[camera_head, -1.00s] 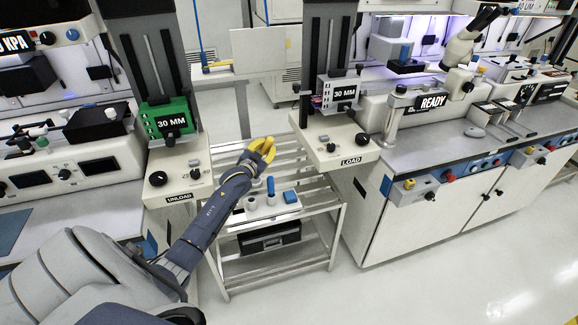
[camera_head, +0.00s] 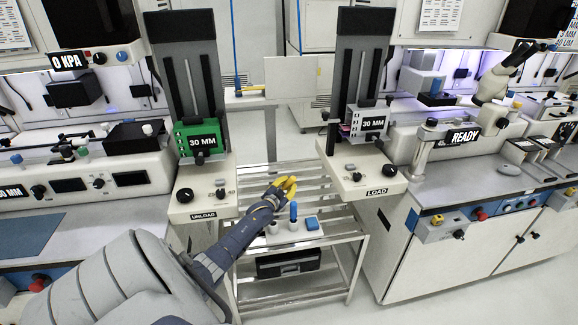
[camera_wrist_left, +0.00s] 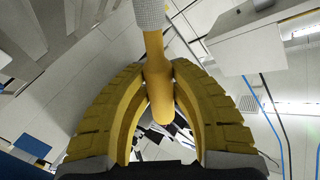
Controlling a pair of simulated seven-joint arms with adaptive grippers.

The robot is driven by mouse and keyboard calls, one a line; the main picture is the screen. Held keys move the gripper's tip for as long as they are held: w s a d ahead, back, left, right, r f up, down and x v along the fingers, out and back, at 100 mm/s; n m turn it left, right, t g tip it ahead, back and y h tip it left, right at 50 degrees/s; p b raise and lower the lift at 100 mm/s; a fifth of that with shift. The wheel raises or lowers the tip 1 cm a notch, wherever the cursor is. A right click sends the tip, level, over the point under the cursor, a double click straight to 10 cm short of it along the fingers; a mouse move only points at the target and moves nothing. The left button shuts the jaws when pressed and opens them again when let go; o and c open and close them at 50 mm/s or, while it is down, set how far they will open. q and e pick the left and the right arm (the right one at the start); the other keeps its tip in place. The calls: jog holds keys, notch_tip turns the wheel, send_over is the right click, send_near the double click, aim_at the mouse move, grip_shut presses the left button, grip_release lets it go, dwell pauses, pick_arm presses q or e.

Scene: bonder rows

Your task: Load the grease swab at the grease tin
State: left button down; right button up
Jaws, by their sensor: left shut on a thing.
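My left gripper (camera_head: 284,187) is above the slatted cart, its yellow fingers closed. In the left wrist view, the gripper (camera_wrist_left: 160,78) is shut on a yellow handle with a pale grey, textured end; this looks like the grease swab (camera_wrist_left: 155,50). The swab is hard to make out in the head view. A small round piece at the holder's left, partly hidden by my arm, may be the grease tin; I cannot tell.
The slatted cart (camera_head: 345,226) stands between the UNLOAD station (camera_head: 203,196) and the LOAD station (camera_head: 362,172). A dark case (camera_head: 290,262) sits on its lower shelf. A pale panel (camera_head: 291,78) stands behind. Cart slats beyond the gripper are clear.

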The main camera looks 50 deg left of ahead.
pick_arm(q)
jog(key=shift+f, duration=1.85)
jog(key=shift+f, duration=0.7)
dwell(0.5)
jog(key=shift+r, duration=0.15)
jog(key=shift+r, duration=3.4)
